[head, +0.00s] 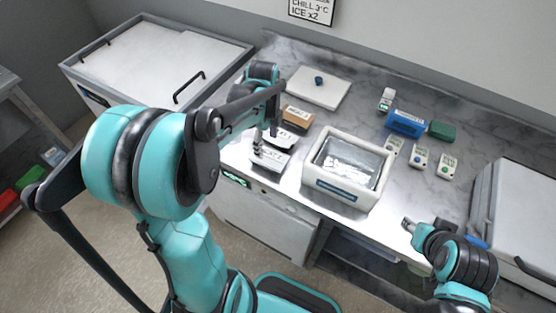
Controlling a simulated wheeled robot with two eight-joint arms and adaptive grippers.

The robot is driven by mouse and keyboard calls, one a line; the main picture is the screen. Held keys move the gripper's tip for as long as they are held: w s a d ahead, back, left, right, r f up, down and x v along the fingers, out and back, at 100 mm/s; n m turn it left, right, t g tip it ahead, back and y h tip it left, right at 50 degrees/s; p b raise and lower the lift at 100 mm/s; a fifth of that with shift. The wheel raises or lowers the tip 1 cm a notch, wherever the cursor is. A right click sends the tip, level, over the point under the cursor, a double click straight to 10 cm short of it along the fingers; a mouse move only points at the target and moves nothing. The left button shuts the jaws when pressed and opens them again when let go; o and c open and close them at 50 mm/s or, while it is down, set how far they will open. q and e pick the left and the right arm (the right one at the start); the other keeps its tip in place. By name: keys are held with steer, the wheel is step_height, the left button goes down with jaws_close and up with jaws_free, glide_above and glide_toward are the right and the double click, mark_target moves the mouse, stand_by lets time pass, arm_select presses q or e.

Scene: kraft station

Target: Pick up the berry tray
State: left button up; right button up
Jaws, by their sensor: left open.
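No object can be picked out for certain as the berry tray; the labels are too small to read surely. A white labelled tray or pad (270,161) lies near the counter's front edge, with another labelled white one (281,138) behind it. A small brown box (297,118) with a white label is behind these. My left gripper (258,147) is open, pointing down over the left side of the front white piece; whether it touches is unclear. My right gripper (407,222) is low at the right by the counter's front edge, seemingly empty.
A white open cooler (318,182) with icy contents stands mid-counter. A white board (318,88) with a dark knob is behind. A white chest (150,62) is left, another (525,215) right.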

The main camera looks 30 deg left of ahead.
mark_target(268, 157)
arm_select(q)
steer(key=f, duration=0.2)
steer(key=f+b, duration=0.1)
steer(key=f, duration=0.1)
steer(key=f+b, duration=0.1)
steer(key=f, duration=0.1)
steer(key=shift+s+d, duration=0.1)
steer(key=shift+d, duration=0.2)
steer(key=shift+f, duration=0.4)
steer(key=shift+c, duration=0.3)
steer(key=c, duration=0.9)
